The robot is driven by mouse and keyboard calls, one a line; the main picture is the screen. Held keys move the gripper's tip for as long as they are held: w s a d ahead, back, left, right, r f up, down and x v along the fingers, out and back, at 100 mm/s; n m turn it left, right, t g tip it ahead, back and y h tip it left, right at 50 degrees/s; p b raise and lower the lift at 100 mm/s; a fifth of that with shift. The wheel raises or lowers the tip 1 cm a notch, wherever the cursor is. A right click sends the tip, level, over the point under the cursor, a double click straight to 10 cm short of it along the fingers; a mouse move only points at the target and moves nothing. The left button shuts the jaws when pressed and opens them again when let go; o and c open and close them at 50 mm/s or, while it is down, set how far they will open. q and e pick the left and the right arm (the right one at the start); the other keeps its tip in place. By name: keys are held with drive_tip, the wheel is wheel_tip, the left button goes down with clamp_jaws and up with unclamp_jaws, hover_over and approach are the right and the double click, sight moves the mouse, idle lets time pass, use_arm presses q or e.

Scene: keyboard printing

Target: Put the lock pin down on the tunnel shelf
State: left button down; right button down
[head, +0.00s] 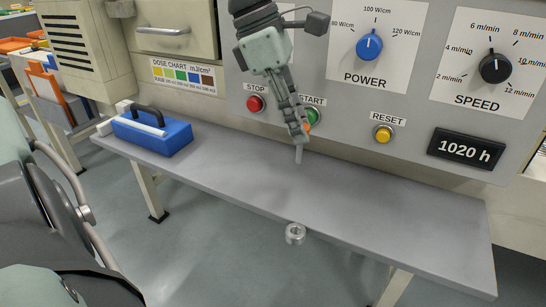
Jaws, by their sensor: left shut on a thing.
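My left gripper (299,133) comes down from the top in front of the control panel. It is shut on the lock pin (299,154), whose thin grey end points down below the fingertips. A bit of orange shows beside the fingers; the rest of the pin is hidden by them. The tunnel shelf (360,215) is the long grey ledge under the panel. The pin is upright over its back part, and I cannot tell whether its tip touches the surface. My right gripper is not in view.
A blue box with a black handle (152,133) stands on the shelf's left end. A metal ring-shaped fitting (295,233) is at the shelf's front edge. The red stop button (255,103) and green start button (312,116) are close to the gripper. The shelf's right half is clear.

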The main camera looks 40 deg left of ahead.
use_arm(q)
wheel_tip(320, 180, down, 8)
drive_tip(key=shift+r, duration=0.1)
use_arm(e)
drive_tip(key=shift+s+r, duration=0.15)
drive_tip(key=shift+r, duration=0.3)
use_arm(q)
drive_tip(key=shift+b, duration=0.35)
drive_tip(key=c, duration=1.3)
unclamp_jaws()
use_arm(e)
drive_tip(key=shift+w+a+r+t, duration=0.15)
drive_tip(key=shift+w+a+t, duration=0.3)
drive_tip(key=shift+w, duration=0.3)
use_arm(q)
drive_tip(key=shift+a+r+p, duration=0.2)
drive_tip(key=shift+r+p, duration=0.15)
drive_tip(key=shift+r, duration=0.3)
drive_tip(key=v, duration=1.1)
drive_tip(key=shift+s+f+p, duration=0.1)
drive_tip(key=shift+p, duration=0.2)
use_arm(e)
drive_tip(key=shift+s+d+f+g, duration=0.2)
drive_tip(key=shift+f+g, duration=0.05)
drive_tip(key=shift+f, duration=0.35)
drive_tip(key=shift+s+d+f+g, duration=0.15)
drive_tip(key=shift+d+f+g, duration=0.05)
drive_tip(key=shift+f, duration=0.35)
